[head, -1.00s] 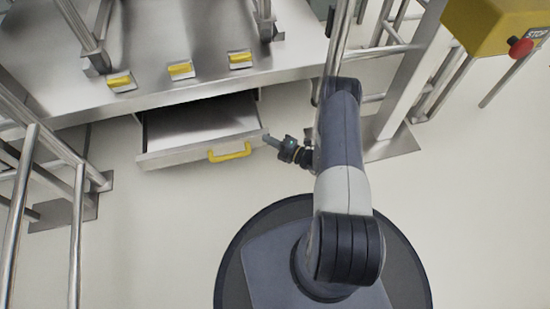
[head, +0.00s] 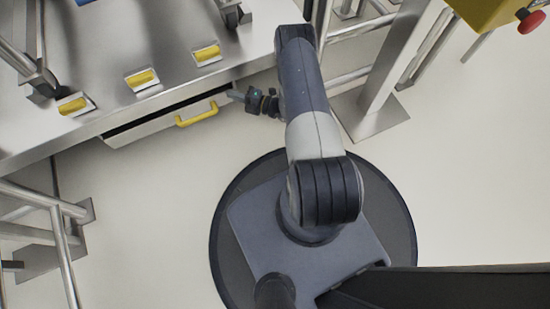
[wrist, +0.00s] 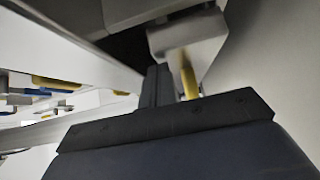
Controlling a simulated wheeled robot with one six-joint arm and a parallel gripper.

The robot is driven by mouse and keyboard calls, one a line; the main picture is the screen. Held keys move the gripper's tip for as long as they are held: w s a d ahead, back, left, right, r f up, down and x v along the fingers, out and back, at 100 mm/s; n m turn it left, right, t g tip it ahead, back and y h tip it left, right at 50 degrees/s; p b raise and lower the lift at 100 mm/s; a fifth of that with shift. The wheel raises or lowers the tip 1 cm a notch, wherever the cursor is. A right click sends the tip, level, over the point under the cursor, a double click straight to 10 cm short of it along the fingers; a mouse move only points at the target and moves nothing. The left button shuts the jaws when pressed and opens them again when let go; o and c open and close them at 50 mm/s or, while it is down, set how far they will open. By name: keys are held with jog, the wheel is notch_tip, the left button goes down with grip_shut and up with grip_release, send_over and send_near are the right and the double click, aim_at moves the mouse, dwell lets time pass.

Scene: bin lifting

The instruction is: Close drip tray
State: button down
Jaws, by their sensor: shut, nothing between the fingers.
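The drip tray (head: 160,126) is a steel drawer under the steel platform, with a yellow handle (head: 197,115) on its front. It is nearly all the way in, with a narrow dark gap at its top edge. My gripper (head: 236,96) is shut and empty, at the right end of the tray front, right of the handle. In the head view it seems to touch or nearly touch the front; I cannot tell which. In the wrist view the shut fingers (wrist: 158,84) are beside the tray's end and the yellow handle (wrist: 188,75).
The steel platform (head: 110,60) above carries several yellow latches (head: 142,78). Steel rails and posts (head: 378,85) stand at the right, and more rails (head: 45,205) at the lower left. A yellow box with a red stop button (head: 531,20) is at the top right. The floor in front is open.

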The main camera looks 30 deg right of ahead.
jog(key=shift+w+d+r, duration=0.1)
jog(key=shift+w+r, duration=0.05)
jog(key=shift+w, duration=0.3)
jog(key=shift+d, duration=0.1)
jog(key=p+v, duration=0.2)
jog(key=v, duration=0.5)
jog(key=shift+s, duration=0.6)
jog(key=b+x, duration=0.1)
jog(key=x, duration=0.6)
jog(key=shift+w+b, duration=0.15)
jog(key=shift+b, duration=0.2)
